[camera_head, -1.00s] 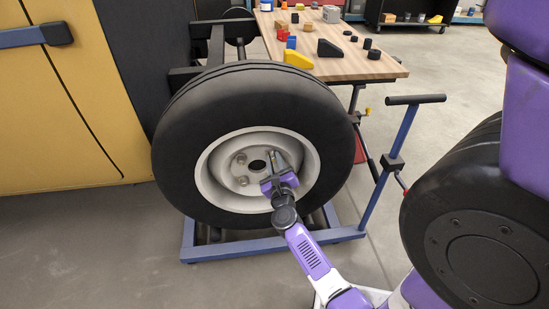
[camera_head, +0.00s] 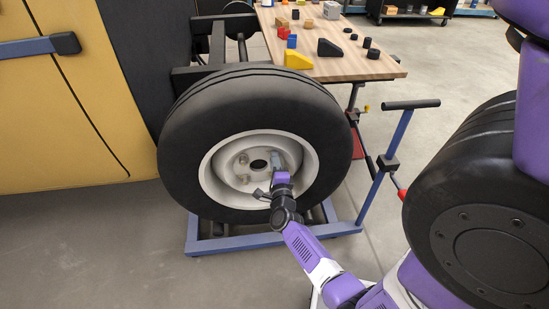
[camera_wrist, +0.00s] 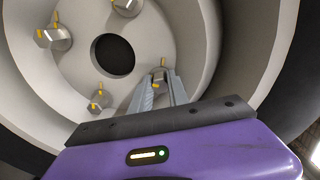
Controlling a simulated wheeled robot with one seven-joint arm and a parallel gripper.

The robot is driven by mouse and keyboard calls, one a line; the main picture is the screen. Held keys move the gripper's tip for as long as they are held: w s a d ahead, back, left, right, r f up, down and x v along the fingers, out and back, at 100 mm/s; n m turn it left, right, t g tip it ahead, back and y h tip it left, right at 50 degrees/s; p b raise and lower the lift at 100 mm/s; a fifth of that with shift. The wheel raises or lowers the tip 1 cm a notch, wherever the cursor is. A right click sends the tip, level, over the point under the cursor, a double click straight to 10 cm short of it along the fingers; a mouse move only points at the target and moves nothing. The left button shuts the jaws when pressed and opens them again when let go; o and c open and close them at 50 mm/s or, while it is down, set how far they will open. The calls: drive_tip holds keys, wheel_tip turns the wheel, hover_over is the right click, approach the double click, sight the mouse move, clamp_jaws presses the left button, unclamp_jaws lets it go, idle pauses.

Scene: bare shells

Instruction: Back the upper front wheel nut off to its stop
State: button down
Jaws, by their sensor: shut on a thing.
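The wheel (camera_head: 180,140) is a black tyre with a pale rim and a grey hub with a dark centre hole. My gripper (camera_head: 276,158) reaches up to the hub and is shut on the wheel nut at its upper right in the head view. In the wrist view the two grey fingers of my gripper (camera_wrist: 156,88) close around that wheel nut (camera_wrist: 161,74), whose yellow mark shows between their tips. Other nuts with yellow marks show at the left (camera_wrist: 54,37), top (camera_wrist: 127,6) and lower left (camera_wrist: 100,101). My arm hides part of the lower hub.
A blue wheel stand (camera_head: 225,244) lies under the wheel, with a tall handle (camera_head: 411,105) to its right. A wooden bench (camera_head: 350,68) with small blocks stands behind. A yellow panel (camera_head: 60,110) is at the left. The floor in front left is clear.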

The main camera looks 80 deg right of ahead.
drive_tip(key=n+p, duration=0.3)
drive_tip(key=n, duration=0.4)
drive_tip(key=shift+f+n, duration=0.1)
drive_tip(key=shift+n, duration=0.6)
drive_tip(key=c, duration=1.3)
unclamp_jaws()
drive_tip(key=shift+o, duration=0.2)
drive_tip(key=shift+a+p, duration=0.15)
drive_tip(key=shift+p, duration=0.15)
drive_tip(key=p+v, duration=0.2)
drive_tip(key=v, duration=0.5)
drive_tip(key=shift+s+a, duration=0.2)
drive_tip(key=shift+a, duration=0.05)
